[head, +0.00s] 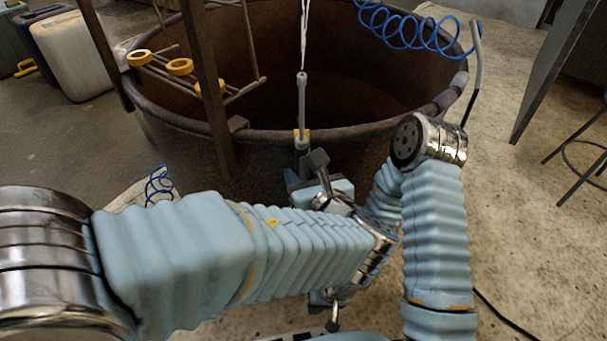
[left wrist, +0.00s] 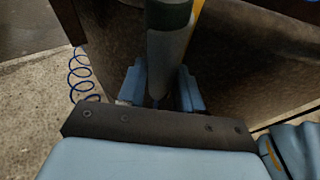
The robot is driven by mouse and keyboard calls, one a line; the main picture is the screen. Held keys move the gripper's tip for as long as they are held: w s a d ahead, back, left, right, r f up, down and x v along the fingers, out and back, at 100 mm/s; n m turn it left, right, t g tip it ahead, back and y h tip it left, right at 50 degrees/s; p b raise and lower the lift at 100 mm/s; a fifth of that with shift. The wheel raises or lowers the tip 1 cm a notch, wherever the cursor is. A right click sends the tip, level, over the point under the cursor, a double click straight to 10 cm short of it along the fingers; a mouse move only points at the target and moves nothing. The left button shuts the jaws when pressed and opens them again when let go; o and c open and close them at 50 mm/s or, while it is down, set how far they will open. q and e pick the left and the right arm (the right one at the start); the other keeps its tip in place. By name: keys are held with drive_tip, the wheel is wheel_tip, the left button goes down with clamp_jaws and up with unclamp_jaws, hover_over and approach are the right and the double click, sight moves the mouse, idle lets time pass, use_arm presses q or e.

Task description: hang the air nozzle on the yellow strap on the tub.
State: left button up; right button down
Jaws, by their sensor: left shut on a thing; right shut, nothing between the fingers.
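The air nozzle (head: 301,98) is a slim grey tube, upright at the near rim of the large rusty tub (head: 185,121). My left gripper (head: 297,181) is shut on its lower part, outside the tub wall. The nozzle's grey body and dark green band (left wrist: 168,45) also show between the blue fingers in the left wrist view. A yellow patch of the strap (head: 302,133) shows at the rim by the nozzle, and a yellow strip (left wrist: 196,14) shows right beside it. I cannot tell whether they touch. My right gripper (head: 332,316) is low, largely hidden behind my left forearm, and shut.
A rusty post (head: 207,90) and a rack with yellow rings (head: 180,67) stand at the tub's left. A blue coiled hose (head: 405,30) hangs at the upper right. A white canister (head: 75,55) stands at the far left.

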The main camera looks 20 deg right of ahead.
use_arm(q)
drive_tip(key=shift+r, duration=0.45)
drive_tip(key=s+a+p, duration=0.1)
drive_tip(key=s, duration=0.6)
drive_tip(key=shift+s+a, duration=0.3)
drive_tip(key=shift+s, duration=0.1)
idle(0.4)
